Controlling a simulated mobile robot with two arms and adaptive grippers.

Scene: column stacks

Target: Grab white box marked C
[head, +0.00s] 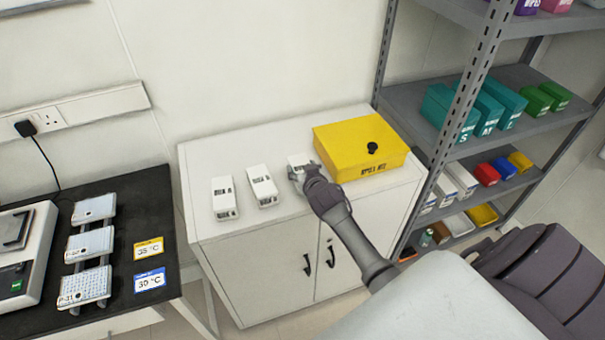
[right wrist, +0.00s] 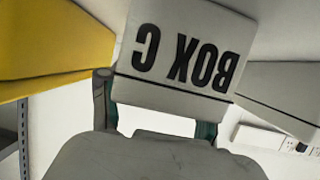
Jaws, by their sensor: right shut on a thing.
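Three small white boxes stand in a row on the white cabinet (head: 250,232). The rightmost, the white box marked C (head: 297,159), is beside the yellow case and partly hidden by my right gripper (head: 303,178). In the right wrist view the white box marked C (right wrist: 185,60) shows the upside-down words "BOX C". My right gripper (right wrist: 155,112) is shut on it, with a finger on each side. I cannot tell whether the box touches the cabinet top. The other white boxes (head: 224,197) (head: 262,185) stand to the left. My left gripper is not in view.
A yellow case (head: 350,140) with a black knob stands right of the held box. A grey shelf rack (head: 465,148) with coloured boxes is at the right. A black bench (head: 140,215) with plates is at the left.

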